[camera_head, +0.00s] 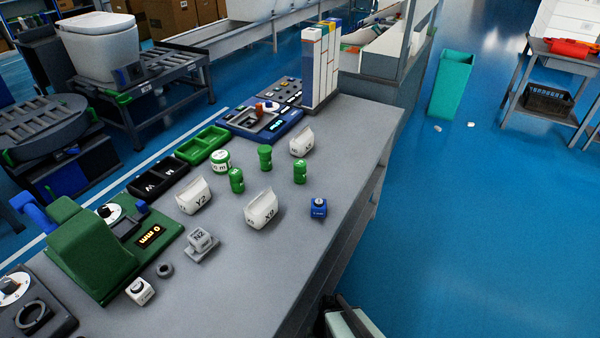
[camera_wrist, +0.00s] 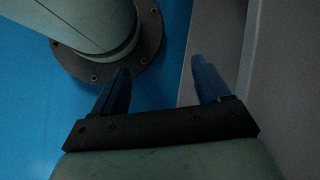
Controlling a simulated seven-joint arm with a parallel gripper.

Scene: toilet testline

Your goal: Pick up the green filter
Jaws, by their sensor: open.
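Three small green cylinders, which look like green filters, stand upright on the grey table (camera_head: 335,120): a left one (camera_head: 237,181), a middle one (camera_head: 265,158) and a right one (camera_head: 300,172). The pictures do not show which one the task means. A white and green round piece (camera_head: 221,161) stands just behind the left one. My gripper (camera_wrist: 161,78) shows in the wrist view, its two dark blue fingers apart with nothing between them. It is beside the table, away from the cylinders. None of the cylinders shows in the wrist view.
White blocks marked Y2 (camera_head: 194,196) and X9 (camera_head: 261,209), another white block (camera_head: 302,142), and a blue block (camera_head: 318,208) stand around the cylinders. A green tray (camera_head: 203,145) and black tray (camera_head: 160,181) lie behind. A green machine (camera_head: 110,250) stands left. The table's right front is clear.

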